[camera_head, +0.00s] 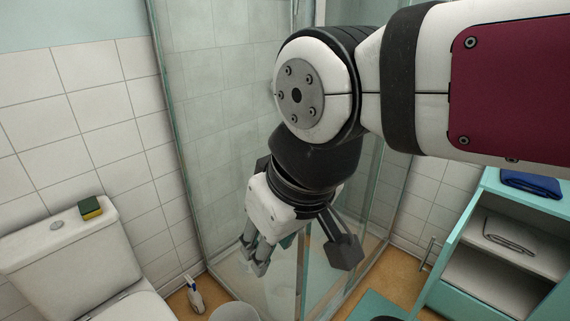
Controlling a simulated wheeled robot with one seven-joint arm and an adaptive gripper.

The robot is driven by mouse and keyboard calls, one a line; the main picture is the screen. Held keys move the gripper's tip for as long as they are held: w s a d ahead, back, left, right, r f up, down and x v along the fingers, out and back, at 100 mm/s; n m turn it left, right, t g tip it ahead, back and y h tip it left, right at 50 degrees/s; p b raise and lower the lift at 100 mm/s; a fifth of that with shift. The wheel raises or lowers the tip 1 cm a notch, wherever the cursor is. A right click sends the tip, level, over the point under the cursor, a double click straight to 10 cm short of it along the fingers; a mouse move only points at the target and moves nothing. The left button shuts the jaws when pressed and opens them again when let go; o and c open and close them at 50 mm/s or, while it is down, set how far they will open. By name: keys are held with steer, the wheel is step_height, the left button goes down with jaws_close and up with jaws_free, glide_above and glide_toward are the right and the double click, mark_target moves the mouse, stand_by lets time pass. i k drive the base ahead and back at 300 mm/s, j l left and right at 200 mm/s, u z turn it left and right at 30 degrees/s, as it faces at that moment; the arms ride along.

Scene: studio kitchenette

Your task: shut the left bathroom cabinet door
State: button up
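The teal bathroom cabinet (475,300) stands at the right edge, with its pale shelves exposed. Its left door (452,238) stands open, seen nearly edge-on, with a grey bar handle (428,253) on its left side. My gripper (303,256) hangs pointing down in the middle of the view, in front of the glass shower. Its fingers are spread apart with nothing between them. It is well to the left of the door and not touching it. The cabinet's right side is cut off by the frame.
A blue folded towel (531,184) lies on the cabinet top, and a grey flat item (508,244) on a shelf. A teal mat (372,306) lies on the floor before the cabinet. The toilet (75,262), a white bottle (194,295) and a bin (234,312) are at left.

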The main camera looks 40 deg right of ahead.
mark_target(451, 242)
steer(key=z, duration=2.1)
steer(key=i+j+z, duration=0.1)
steer(key=j+z, duration=0.2)
steer(key=j, duration=0.35)
steer(key=j+z, duration=0.35)
steer(key=j, duration=0.35)
steer(key=l+u, duration=0.1)
steer(key=l, duration=0.6)
steer(key=k, duration=0.1)
